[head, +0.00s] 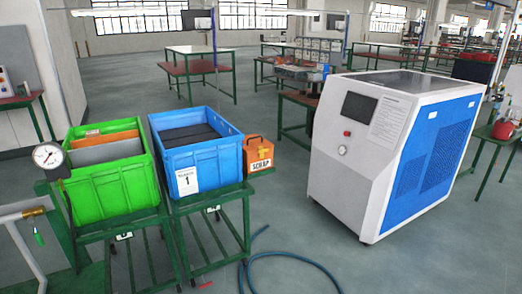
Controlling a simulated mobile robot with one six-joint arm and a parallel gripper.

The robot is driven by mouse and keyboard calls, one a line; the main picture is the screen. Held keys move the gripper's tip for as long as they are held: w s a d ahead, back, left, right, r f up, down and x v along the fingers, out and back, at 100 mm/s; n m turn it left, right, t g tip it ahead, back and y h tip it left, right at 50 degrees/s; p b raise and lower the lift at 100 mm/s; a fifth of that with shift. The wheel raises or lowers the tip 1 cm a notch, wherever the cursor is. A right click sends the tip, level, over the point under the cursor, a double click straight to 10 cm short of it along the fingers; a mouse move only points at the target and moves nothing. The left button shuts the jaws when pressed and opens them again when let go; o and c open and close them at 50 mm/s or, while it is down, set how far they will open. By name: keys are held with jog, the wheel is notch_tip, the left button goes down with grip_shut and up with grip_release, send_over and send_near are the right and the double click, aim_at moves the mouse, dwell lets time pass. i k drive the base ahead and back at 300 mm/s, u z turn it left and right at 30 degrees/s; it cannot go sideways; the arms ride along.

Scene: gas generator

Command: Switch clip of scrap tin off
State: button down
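An orange scrap tin (260,154) with a "SCRAP" label hangs or sits at the right side of the blue crate, near the top of the green stand. A small handle or clip shape shows on its top, too small to tell its position. My gripper is not in view.
A blue crate (222,160) and a green crate (106,201) stand on green metal stands at the left. A pressure gauge (47,156) is beside the green crate. A white and blue machine (350,180) stands at the right. A blue hose (290,254) lies on the floor between.

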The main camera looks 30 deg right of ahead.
aim_at(262, 150)
jog(key=z, duration=0.1)
jog(key=i, duration=0.95)
jog(key=u, duration=0.05)
